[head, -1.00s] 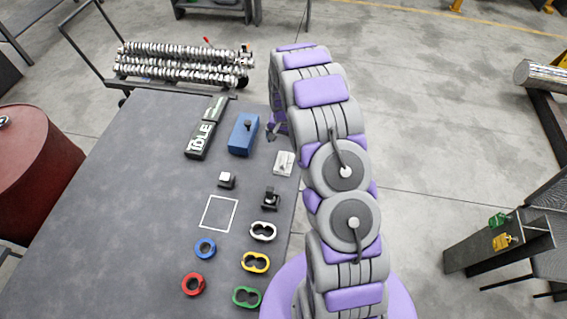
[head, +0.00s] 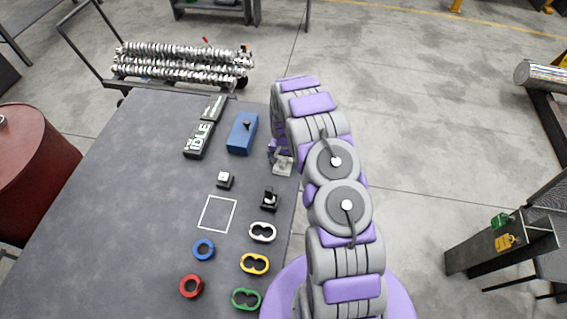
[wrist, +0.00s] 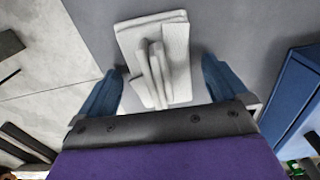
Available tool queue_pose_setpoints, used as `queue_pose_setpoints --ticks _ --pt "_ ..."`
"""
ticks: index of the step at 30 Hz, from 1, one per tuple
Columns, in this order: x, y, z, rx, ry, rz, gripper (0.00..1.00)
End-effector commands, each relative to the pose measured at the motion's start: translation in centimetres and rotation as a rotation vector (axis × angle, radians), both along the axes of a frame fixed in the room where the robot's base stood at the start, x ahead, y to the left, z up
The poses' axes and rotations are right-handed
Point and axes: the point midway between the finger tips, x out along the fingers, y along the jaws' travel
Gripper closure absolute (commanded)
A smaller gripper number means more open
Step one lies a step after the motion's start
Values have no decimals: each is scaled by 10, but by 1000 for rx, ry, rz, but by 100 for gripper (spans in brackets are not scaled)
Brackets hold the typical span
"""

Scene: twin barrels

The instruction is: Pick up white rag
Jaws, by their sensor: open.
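The white rag (wrist: 176,38) lies folded on the grey table, with a raised ridge of cloth in its middle. In the head view the rag (head: 283,167) is near the table's right edge, partly hidden by my gripper (head: 276,153). In the wrist view my gripper (wrist: 160,88) is open, with one blue finger on each side of the rag's near part. The raised fold stands between the fingers. I cannot tell whether either finger touches the cloth.
A blue box (head: 243,133) stands close to the left of my gripper, with the IDLE sign (head: 199,139) beyond it. A black stand (head: 269,199) and several coloured rings and loops are nearer. The table (head: 120,210) is clear at left.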

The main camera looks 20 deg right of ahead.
Motion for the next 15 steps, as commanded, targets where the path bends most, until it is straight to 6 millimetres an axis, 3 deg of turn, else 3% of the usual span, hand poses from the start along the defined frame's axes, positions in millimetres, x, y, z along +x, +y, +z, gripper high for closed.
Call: queue_pose_setpoints --ticks 6,15 --pt "0 0 -1 0 0 1 0" --pt "0 0 -1 0 1 1 28"
